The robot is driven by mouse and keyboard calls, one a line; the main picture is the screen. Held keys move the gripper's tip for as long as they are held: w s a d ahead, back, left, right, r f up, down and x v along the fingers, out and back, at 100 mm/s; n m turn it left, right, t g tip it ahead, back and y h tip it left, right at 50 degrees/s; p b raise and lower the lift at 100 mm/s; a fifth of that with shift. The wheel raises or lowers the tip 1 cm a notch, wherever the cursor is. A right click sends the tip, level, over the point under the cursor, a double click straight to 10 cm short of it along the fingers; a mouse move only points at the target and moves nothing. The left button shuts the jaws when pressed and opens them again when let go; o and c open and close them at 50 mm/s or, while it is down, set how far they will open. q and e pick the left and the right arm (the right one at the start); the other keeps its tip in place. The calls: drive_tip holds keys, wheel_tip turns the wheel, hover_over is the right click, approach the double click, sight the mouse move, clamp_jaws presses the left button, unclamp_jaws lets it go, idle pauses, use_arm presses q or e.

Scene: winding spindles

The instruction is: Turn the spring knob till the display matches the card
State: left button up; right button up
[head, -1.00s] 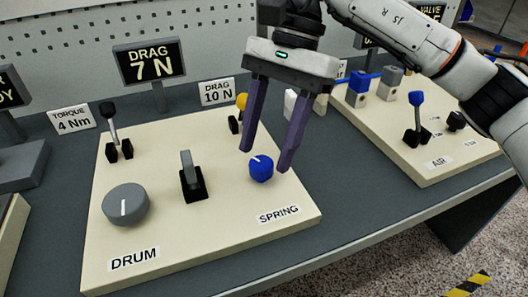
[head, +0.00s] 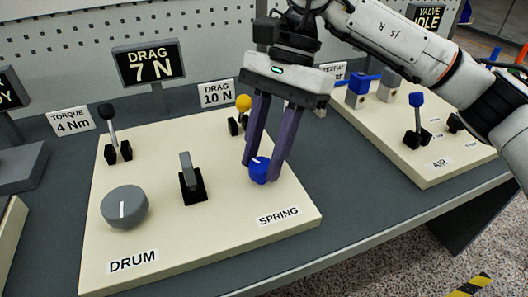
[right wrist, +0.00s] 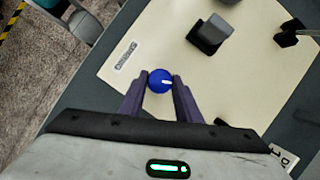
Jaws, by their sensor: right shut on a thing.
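The blue spring knob (head: 259,170) sits on the cream panel (head: 225,235) above the SPRING label (head: 279,215). My right gripper (head: 264,172) is shut on the knob, with one purple finger on each side; the right wrist view also shows the knob (right wrist: 160,81) between the fingertips. The knob's white mark shows on its top. The display (head: 150,65) reads DRAG 7 N. The white card (head: 217,94) reads DRAG 10 N. My left gripper is not in view.
The grey drum knob (head: 125,207), a grey lever (head: 188,178), a black-knobbed lever (head: 109,130) and a yellow-knobbed lever (head: 242,110) stand on the same panel. A TORQUE 4 Nm card (head: 72,121) is at left. Another panel (head: 440,160) with a blue-knobbed lever is at right.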

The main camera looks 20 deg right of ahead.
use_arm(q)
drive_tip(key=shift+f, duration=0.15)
